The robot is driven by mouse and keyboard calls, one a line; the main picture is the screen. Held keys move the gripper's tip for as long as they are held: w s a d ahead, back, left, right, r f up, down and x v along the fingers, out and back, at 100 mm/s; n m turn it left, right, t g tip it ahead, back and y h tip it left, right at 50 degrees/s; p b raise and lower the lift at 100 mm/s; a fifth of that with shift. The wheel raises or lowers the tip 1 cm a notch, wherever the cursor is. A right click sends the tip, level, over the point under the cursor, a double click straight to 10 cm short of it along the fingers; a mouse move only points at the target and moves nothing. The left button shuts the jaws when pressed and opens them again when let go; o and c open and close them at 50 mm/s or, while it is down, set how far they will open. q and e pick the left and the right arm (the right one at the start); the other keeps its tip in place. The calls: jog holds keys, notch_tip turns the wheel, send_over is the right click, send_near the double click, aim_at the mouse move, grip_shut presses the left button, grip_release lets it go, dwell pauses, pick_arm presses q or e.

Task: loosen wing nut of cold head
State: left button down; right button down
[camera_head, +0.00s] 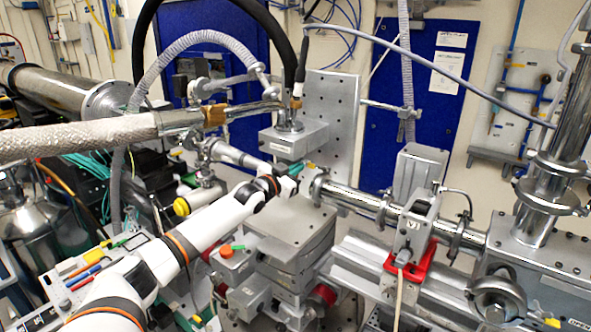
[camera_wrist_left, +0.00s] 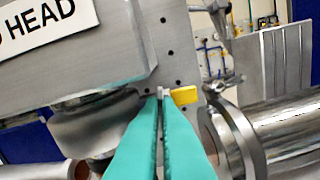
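The cold head (camera_head: 296,135) is a grey metal block in the middle of the head view. In the left wrist view its labelled housing (camera_wrist_left: 105,60) fills the upper left. The wing nut (camera_wrist_left: 186,96) shows as a yellow wing with a small pale metal part beside it, near the housing's lower right corner. My left gripper (camera_head: 303,168) is at the block's lower right side. Its teal fingers (camera_wrist_left: 160,97) are almost together, with a thin dark gap, and their tips meet the pale part of the nut. The fingers hide part of the nut. My right gripper is not in view.
A metal beam pipe (camera_head: 350,197) runs right from just beside the left gripper; its flange (camera_wrist_left: 235,140) is close to the right finger. A braided hose (camera_head: 80,137) comes in from the left. A red bracket (camera_head: 410,264) stands on the rail at the right.

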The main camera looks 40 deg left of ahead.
pick_arm(q)
jog(key=shift+n, duration=0.5)
jog(key=c, duration=2.1)
grip_release()
jog(key=o, duration=0.5)
jog(key=shift+c, duration=0.2)
